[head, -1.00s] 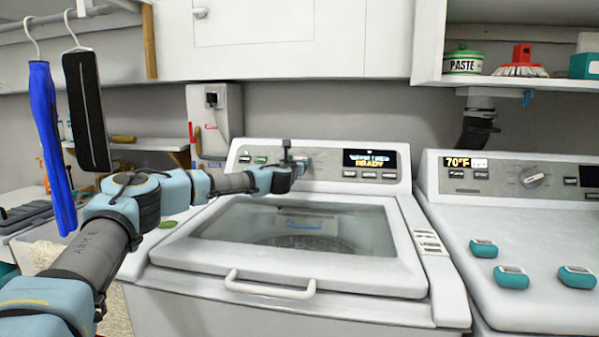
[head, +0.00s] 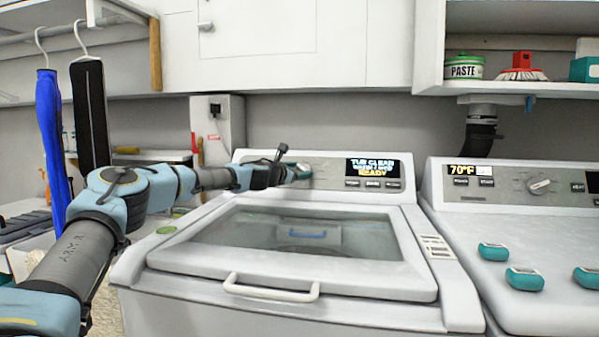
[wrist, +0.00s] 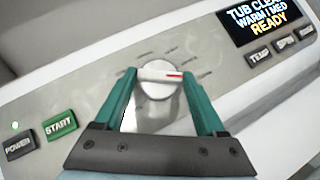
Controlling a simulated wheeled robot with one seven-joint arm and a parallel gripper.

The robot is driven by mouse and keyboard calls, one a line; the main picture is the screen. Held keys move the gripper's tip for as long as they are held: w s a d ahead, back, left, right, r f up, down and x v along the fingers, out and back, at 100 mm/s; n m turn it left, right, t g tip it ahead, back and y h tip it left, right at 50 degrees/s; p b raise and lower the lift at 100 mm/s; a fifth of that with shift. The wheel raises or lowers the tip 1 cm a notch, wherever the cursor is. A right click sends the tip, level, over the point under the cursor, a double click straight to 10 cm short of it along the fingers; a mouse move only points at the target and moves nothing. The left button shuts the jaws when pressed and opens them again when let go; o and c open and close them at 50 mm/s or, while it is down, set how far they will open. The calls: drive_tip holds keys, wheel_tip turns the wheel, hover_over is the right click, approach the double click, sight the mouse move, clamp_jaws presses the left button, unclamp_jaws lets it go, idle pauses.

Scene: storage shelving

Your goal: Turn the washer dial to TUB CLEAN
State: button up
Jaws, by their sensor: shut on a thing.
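The washer (head: 290,285) stands in the middle of the head view with its glass lid down. Its dial (wrist: 158,84) is a round light knob with a red mark pointing right in the wrist view. My gripper (wrist: 160,76) is shut on the dial, with a green finger on each side of it. In the head view my gripper (head: 298,172) is at the washer's back panel and hides the dial. The washer display (head: 373,168) reads TUB CLEAN, a smaller line, and READY; it also shows in the wrist view (wrist: 258,18).
The panel has a START button (wrist: 59,124) and a POWER button (wrist: 18,146). A second machine (head: 520,250) stands to the right with several teal boxes on top. A shelf (head: 520,90) is above it. Hangers with blue and black items hang at left.

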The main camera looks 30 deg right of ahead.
drive_tip(key=o, duration=1.3)
drive_tip(key=b+v, duration=0.3)
drive_tip(key=v, duration=0.7)
drive_tip(key=shift+s+a, duration=0.2)
drive_tip(key=shift+a, duration=0.15)
